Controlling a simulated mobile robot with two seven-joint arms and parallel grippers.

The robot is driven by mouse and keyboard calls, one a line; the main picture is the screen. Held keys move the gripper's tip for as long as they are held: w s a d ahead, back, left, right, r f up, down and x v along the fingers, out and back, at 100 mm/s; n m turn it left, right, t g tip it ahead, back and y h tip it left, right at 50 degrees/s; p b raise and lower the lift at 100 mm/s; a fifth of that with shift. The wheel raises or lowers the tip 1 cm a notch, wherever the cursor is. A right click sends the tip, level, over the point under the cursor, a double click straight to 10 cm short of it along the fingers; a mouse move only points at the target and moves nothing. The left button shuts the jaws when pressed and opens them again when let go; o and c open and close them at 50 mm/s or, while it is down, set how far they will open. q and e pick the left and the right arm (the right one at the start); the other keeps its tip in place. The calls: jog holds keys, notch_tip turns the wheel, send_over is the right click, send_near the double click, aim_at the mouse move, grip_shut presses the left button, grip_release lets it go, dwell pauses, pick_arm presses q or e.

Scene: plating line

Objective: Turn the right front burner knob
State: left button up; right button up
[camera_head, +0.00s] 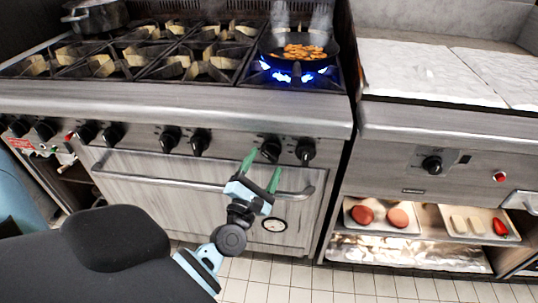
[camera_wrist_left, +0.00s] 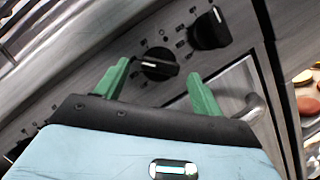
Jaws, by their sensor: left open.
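Black burner knobs line the stove's front panel. The two rightmost are one knob (camera_head: 270,148) and the end knob (camera_head: 305,151) to its right. I cannot tell from any label which one is the right front burner knob. My left gripper (camera_head: 262,167) is open, with green fingers pointing up at the first of these two. In the left wrist view this knob (camera_wrist_left: 158,64) appears just beyond and between the fingertips (camera_wrist_left: 158,72), with nothing gripped. The end knob (camera_wrist_left: 210,30) is farther right there. Contact with the knob cannot be told. My right gripper is out of view.
A pan (camera_head: 300,47) of food sits over a blue flame at the stove's right. The oven door handle (camera_head: 200,185) runs below the knobs. A griddle unit (camera_head: 432,140) stands to the right, with trays on a shelf beneath. A pot (camera_head: 95,15) is at upper left.

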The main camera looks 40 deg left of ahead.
aim_at(267, 158)
pick_arm(q)
jog(key=shift+x, duration=1.85)
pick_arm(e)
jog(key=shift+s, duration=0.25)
pick_arm(q)
jog(key=shift+c, duration=0.5)
